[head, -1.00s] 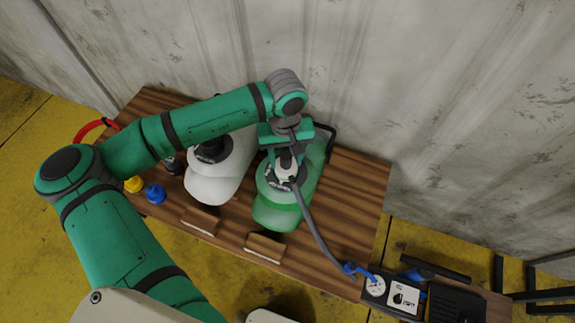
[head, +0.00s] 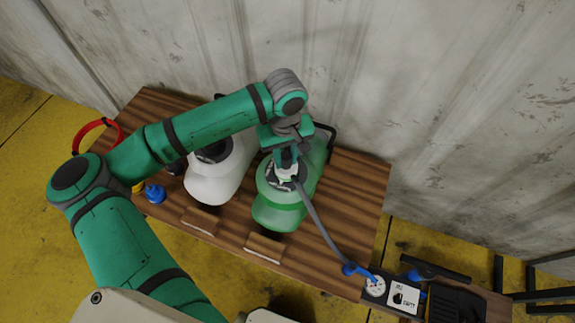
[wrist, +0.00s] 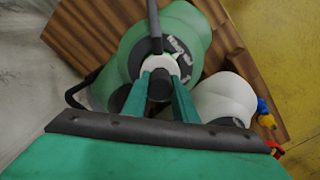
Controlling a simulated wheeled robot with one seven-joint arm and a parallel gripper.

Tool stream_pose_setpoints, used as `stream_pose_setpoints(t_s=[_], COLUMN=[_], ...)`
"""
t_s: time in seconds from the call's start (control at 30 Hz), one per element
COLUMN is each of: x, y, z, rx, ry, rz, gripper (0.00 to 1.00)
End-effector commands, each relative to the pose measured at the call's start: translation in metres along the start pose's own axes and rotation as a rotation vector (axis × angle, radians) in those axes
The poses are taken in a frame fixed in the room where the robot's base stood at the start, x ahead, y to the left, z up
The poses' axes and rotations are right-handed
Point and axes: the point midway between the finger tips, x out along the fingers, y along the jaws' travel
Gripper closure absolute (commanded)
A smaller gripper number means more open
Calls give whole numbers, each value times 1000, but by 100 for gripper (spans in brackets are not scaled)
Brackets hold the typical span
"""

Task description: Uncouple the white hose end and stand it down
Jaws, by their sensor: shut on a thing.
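My gripper (head: 287,166) points down over the green boat (head: 283,212) and is shut on the white hose end (head: 287,174). The wrist view shows the white hose end (wrist: 160,68) between my two green fingers (wrist: 159,95). It is at the dark, lettered round patch (wrist: 136,60) on the green boat. I cannot tell whether it is seated in the valve or just clear of it. The grey hose (head: 318,222) runs from it down right to a blue fitting (head: 349,269) by the pump (head: 375,287).
A white boat (head: 213,184) lies left of the green one on the wooden table (head: 345,200). Two small wooden blocks (head: 200,220) (head: 264,246) stand at the front edge. A blue cap (head: 155,194) and a red ring (head: 103,124) are at the left. A wall rises behind.

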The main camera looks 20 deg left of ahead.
Motion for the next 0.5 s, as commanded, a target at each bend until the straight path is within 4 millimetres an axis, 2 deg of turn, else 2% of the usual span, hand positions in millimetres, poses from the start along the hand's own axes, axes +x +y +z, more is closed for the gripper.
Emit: stream_pose_setpoints(t_s=[0.03,0.2,0.5], x=[8,7,7], y=[2,1,1], z=[5,5,6], rx=[-48,-176,-195], ry=[-17,-16,-17], rz=[2,-2,-3], gripper=[100,100,100])
